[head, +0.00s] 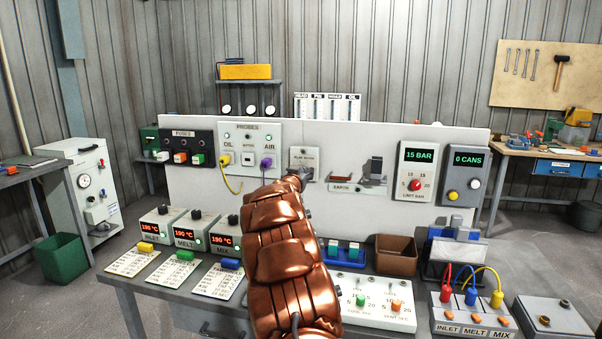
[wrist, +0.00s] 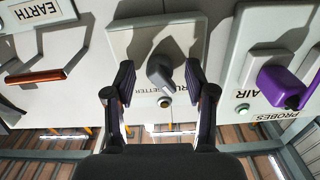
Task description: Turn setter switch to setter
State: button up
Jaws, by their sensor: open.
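The setter switch is a grey knob (wrist: 160,72) on a pale plate (wrist: 124,38) fixed to the upright board. In the wrist view, which is upside down, the plate's lettering reads "SETTER", with another word partly hidden by a finger. A small dark round button or lamp (wrist: 164,101) sits beside the lettering. My gripper (wrist: 157,80) is open, with one finger on each side of the knob and visible gaps between. In the head view my copper arm reaches up to the plate (head: 303,156), and my gripper (head: 292,182) and the knob are mostly hidden there.
The probes panel (head: 250,133) with yellow and purple plugs is just left of the plate; the purple plug (wrist: 283,86) is close to my gripper. The earth holder (head: 358,187) is to the right. Meters, cards and a brown bin (head: 397,255) crowd the bench below.

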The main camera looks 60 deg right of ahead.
grip_shut()
dwell(0.3)
jog(key=shift+a+m+b, duration=0.1)
jog(key=shift+m+b, duration=0.25)
jog(key=shift+m, duration=0.15)
jog(key=m+b, duration=0.5)
jog(key=m, duration=0.5)
jog(key=shift+m, duration=0.4)
jog(key=shift+s+r+m, duration=0.1)
jog(key=shift+m, duration=0.2)
